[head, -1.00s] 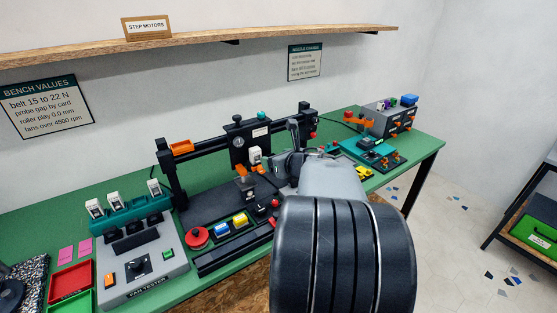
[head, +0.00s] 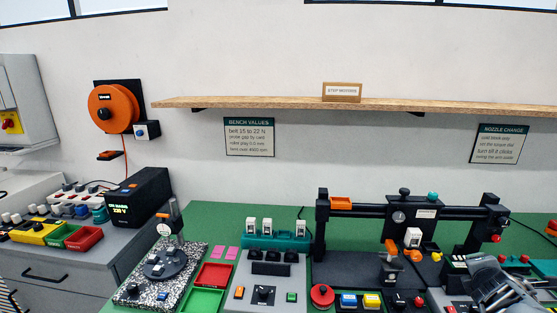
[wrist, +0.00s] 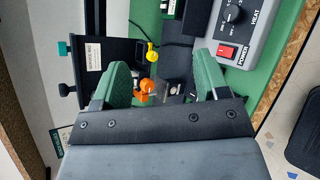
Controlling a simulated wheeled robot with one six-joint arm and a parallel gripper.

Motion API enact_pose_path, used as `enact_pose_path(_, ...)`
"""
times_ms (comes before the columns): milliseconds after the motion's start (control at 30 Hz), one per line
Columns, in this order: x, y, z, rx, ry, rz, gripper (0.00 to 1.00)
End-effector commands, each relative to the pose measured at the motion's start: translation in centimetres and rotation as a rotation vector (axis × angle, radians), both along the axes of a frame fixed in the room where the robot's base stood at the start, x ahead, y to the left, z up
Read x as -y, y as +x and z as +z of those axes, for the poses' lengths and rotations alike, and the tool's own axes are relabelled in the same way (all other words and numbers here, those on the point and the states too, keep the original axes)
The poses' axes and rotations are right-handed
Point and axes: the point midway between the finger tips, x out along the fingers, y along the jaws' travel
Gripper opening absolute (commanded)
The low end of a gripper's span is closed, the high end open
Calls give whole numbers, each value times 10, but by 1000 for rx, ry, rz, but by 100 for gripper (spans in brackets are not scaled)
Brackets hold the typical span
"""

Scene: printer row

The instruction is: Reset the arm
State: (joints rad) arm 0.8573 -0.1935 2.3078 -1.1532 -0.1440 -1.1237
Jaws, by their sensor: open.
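My gripper (wrist: 160,70) shows in the wrist view with its two green fingers spread apart. Nothing is held between them; an orange part (wrist: 147,88) shows in the gap beyond, and I cannot tell how far off it is. In the head view part of my arm (head: 500,287) stands at the lower right corner, in front of the bench. The fingers cannot be made out there. The black gantry machine (head: 375,208) stands on the green bench just left of and behind the arm.
In the wrist view a grey box (wrist: 233,45) with a heat dial and a red power switch (wrist: 226,51) lies close to the right finger. In the head view a fan tester (head: 265,275), red tray (head: 214,274) and green tray (head: 203,300) stand left. A wooden shelf (head: 260,105) runs above.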

Motion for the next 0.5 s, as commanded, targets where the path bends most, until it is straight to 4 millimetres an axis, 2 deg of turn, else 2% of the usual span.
enact_pose_path(67, -11, -14, -10, 143, 260, -299, 68)
enact_pose_path(167, -51, -30, -30, 314, 623, -688, 68)
enact_pose_path(200, -76, -35, -39, 361, 766, -837, 68)
enact_pose_path(267, -118, -42, -51, 393, 958, -1032, 68)
enact_pose_path(300, -146, -46, -57, 390, 1061, -1136, 68)
enact_pose_path(400, -210, -55, -64, 323, 1242, -1295, 68)
enact_pose_path(500, -262, -62, -64, 214, 1344, -1309, 68)
